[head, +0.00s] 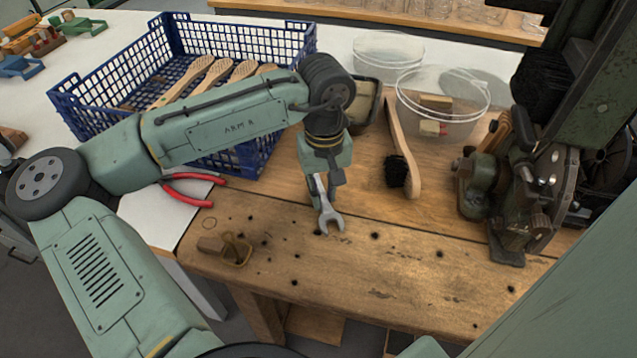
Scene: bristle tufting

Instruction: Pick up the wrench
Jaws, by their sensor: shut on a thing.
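The wrench (330,217) is a grey metal open-ended spanner in the middle of the head view, over the wooden bench. Its open jaw end points down toward the front of the bench. My gripper (319,190) comes down from above and is shut on the wrench's handle. The upper part of the wrench is partly hidden by my gripper. I cannot tell whether the wrench's lower end touches the bench top.
A blue crate (85,125) with wooden brush handles stands behind my arm. Red-handled pliers (190,190) lie left, a brush (402,165) right. Clear tubs (440,95) stand behind; a green machine (515,185) is at right. The bench front (400,280) is mostly free.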

